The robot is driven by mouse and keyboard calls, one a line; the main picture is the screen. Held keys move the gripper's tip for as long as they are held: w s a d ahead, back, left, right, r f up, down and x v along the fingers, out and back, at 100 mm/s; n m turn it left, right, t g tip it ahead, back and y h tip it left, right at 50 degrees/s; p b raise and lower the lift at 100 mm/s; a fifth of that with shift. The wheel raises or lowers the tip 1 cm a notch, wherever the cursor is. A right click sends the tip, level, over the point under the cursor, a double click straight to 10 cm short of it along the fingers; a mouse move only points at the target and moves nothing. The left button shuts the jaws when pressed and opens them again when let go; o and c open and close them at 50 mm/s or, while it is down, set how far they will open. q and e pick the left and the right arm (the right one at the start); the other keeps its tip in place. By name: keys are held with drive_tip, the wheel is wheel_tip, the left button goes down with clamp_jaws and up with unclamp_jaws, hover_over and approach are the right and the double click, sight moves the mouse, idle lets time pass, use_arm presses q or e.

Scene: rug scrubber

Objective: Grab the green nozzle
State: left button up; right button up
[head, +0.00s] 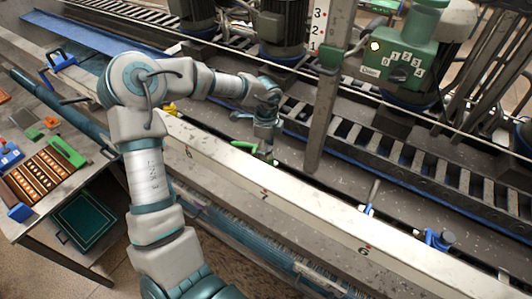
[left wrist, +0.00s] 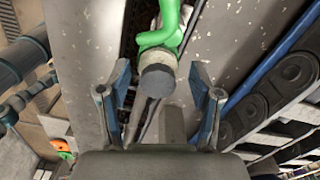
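The green nozzle (head: 243,145) lies along the white-topped rail of the machine in the head view. In the left wrist view the green nozzle (left wrist: 171,28) shows at the top centre, with a pale collar and a dark grey round end. My left gripper (head: 264,146) is just right of the nozzle in the head view. In the left wrist view my left gripper (left wrist: 160,88) is open, with a finger on each side of the nozzle's grey end. I cannot tell whether they touch. My right gripper is not in view.
A grey upright post (head: 325,110) stands close to the right of the gripper. Blue-handled valves (head: 438,239) sit farther right along the rail (head: 310,208). A side table (head: 92,180) with brushes stands at left.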

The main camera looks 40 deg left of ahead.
use_arm(q)
drive_tip(key=shift+d+r, duration=0.1)
drive_tip(key=shift+d, duration=0.1)
clamp_jaws()
drive_tip(key=shift+r, duration=0.1)
